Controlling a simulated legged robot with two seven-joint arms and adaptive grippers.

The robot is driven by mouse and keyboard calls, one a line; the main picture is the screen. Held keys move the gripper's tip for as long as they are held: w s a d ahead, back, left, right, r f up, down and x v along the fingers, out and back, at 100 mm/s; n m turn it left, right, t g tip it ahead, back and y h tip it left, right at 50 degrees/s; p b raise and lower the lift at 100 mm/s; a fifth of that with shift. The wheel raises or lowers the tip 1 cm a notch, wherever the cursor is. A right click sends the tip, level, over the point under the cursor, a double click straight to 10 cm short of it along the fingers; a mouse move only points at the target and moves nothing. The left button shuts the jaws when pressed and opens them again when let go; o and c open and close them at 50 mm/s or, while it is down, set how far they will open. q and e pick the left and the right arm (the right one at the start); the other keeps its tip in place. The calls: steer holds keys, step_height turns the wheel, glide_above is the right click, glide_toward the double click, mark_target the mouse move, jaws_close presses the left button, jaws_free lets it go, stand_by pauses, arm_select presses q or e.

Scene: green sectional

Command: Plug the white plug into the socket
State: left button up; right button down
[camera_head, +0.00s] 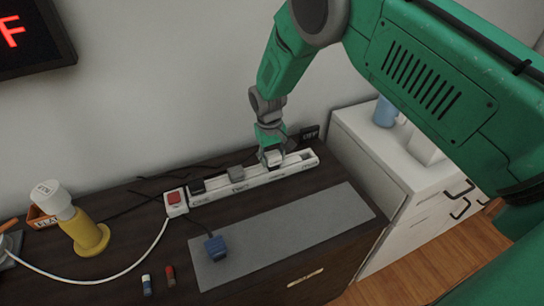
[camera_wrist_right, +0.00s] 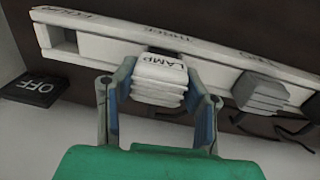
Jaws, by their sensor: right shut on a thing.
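A white ribbed plug marked LAMP (camera_wrist_right: 158,80) sits between the fingers of my right gripper (camera_wrist_right: 160,102) in the wrist view. The gripper is shut on it. The plug is at the white power strip (camera_wrist_right: 205,62), in front of the socket marked THREE; a dark edge of that opening shows above it. I cannot tell how far it is in. In the head view the right gripper (camera_head: 270,157) is over the right part of the strip (camera_head: 240,183), with the white plug (camera_head: 274,158) in it. My left gripper is not in view.
A grey plug (camera_head: 236,172) and a black plug (camera_head: 197,187) sit on the strip, left of the white one. A red switch (camera_head: 174,198) is at its left end. A blue plug (camera_head: 215,247) lies on the grey mat (camera_head: 290,235). A yellow-based lamp (camera_head: 88,235) stands left.

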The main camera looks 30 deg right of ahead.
mark_target(270, 155)
steer(key=shift+f+b, duration=0.5)
steer(key=shift+f, duration=0.4)
steer(key=c, duration=0.9)
jaws_free()
steer(key=shift+r, duration=0.1)
steer(key=shift+r, duration=0.4)
steer(key=r, duration=0.7)
steer(key=a+r, duration=0.1)
steer(key=r, duration=0.3)
steer(key=shift+w, duration=0.1)
